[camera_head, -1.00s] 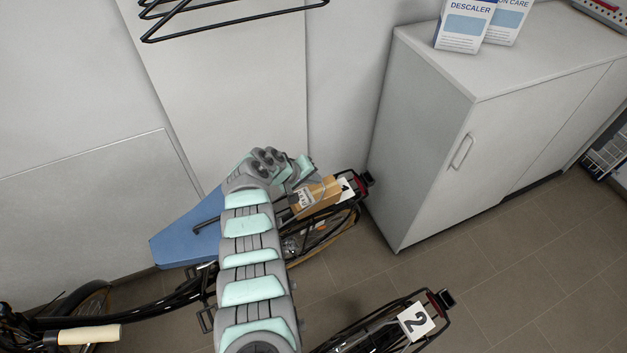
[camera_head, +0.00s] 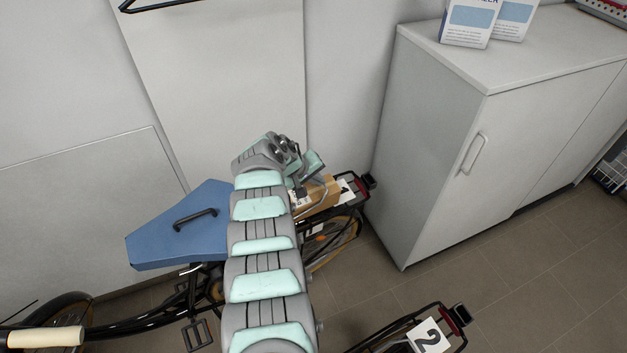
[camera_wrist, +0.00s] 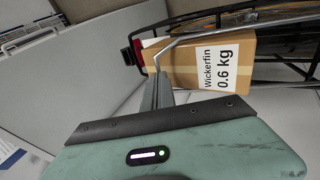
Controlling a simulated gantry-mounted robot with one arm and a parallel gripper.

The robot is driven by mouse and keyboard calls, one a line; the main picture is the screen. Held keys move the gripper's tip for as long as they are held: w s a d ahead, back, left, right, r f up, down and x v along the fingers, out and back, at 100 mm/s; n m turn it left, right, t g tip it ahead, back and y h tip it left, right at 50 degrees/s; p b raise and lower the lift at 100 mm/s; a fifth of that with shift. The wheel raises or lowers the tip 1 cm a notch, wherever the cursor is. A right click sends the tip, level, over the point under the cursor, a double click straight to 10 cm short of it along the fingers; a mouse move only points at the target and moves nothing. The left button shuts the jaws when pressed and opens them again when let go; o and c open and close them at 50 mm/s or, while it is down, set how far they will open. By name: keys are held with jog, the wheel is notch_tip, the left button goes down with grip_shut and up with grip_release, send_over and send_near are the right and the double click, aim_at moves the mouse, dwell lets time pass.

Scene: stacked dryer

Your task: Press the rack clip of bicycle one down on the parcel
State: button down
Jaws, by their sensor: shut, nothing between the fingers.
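The parcel is a brown box (camera_wrist: 183,71) labelled "Wickerfin 0.6 kg" on the rear rack of bicycle one; it also shows in the head view (camera_head: 331,187), partly hidden by my gripper. The rack clip is a grey metal bar (camera_wrist: 232,29) that runs along the parcel's upper edge in the wrist view and bends down near my fingers. I cannot tell whether it touches the parcel. My gripper (camera_wrist: 163,90) is shut and empty, with its fingertips beside the bent end of the clip. In the head view my gripper (camera_head: 300,188) is at the parcel's left end.
A blue panel with a black handle (camera_head: 180,230) lies left of my arm. A white cabinet (camera_head: 440,150) with boxes on top stands right of the rack. A second bicycle's rack with a "2" tag (camera_head: 430,338) is at the bottom. Tiled floor lies clear between them.

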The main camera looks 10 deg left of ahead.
aim_at(322, 194)
jog(key=f, duration=0.1)
jog(key=d+f, duration=0.1)
jog(key=s+f, duration=0.1)
jog(key=shift+d+g, duration=0.3)
jog(key=shift+r, duration=0.15)
jog(key=shift+s+r+p, duration=0.1)
jog(key=shift+r+p, duration=0.15)
jog(key=shift+p, duration=0.4)
jog(key=w+r+p+v, duration=0.1)
jog(key=p+v, duration=0.6)
jog(key=v, duration=0.8)
jog(key=shift+w+a+r, duration=0.25)
jog(key=shift+w+a, duration=0.1)
jog(key=shift+w, duration=0.05)
jog(key=shift+d, duration=0.1)
